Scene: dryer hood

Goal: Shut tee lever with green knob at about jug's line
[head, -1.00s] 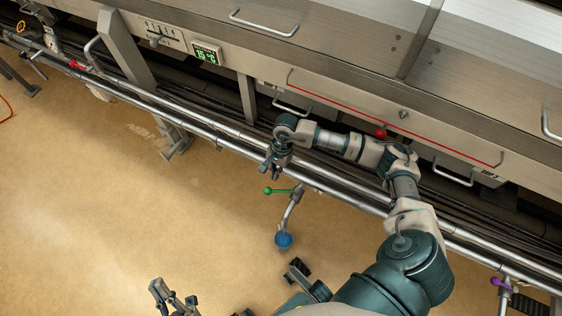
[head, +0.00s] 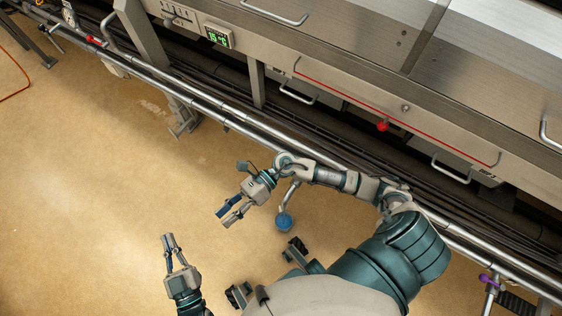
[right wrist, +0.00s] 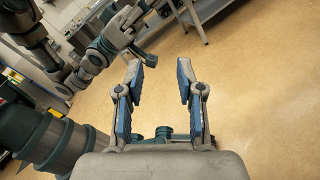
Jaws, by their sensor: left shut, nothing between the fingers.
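The tee's lever and green knob do not show in any view now; my right arm covers the place in the head view. That gripper points down-left over bare floor, apart from the blue end. In the right wrist view its blue-padded fingers (right wrist: 160,66) are spread, with nothing between them. My left gripper (head: 169,239) is shut and empty over the floor at lower left. I cannot make out a jug.
Metal pipes (head: 216,112) run diagonally along the steel machine. A red knob (head: 383,126) is on the machine's side, and a purple handle (head: 490,280) is at lower right. A steel leg (head: 184,119) stands near the pipes. The tan floor (head: 80,200) at left is clear.

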